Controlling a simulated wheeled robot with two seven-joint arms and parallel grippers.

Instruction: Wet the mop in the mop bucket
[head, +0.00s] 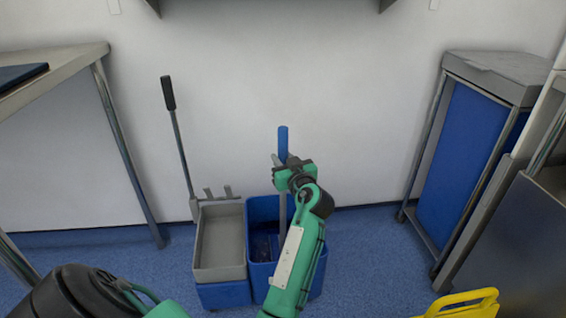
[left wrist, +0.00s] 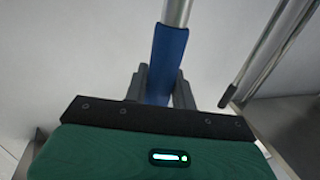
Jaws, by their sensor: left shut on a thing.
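The mop (head: 283,141) stands nearly upright, with a blue grip at the top of a grey pole. My left gripper (head: 288,166) is shut on the mop handle, just below or at the lower part of the blue grip. In the left wrist view the blue sleeve of the mop (left wrist: 168,55) passes between the two dark fingers of the left gripper (left wrist: 160,82). The mop bucket (head: 262,207) is blue, and the pole runs down into its open top. My arm hides part of the bucket, and the mop head cannot be made out clearly. My right gripper is not in view.
A grey wringer tray (head: 219,275) with a black-tipped lever (head: 168,95) adjoins the bucket on the left. A metal table (head: 60,65) stands at left, a blue-sided cart (head: 468,130) at right. A yellow object (head: 465,304) is at bottom right. Blue floor (head: 370,250) is clear right of the bucket.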

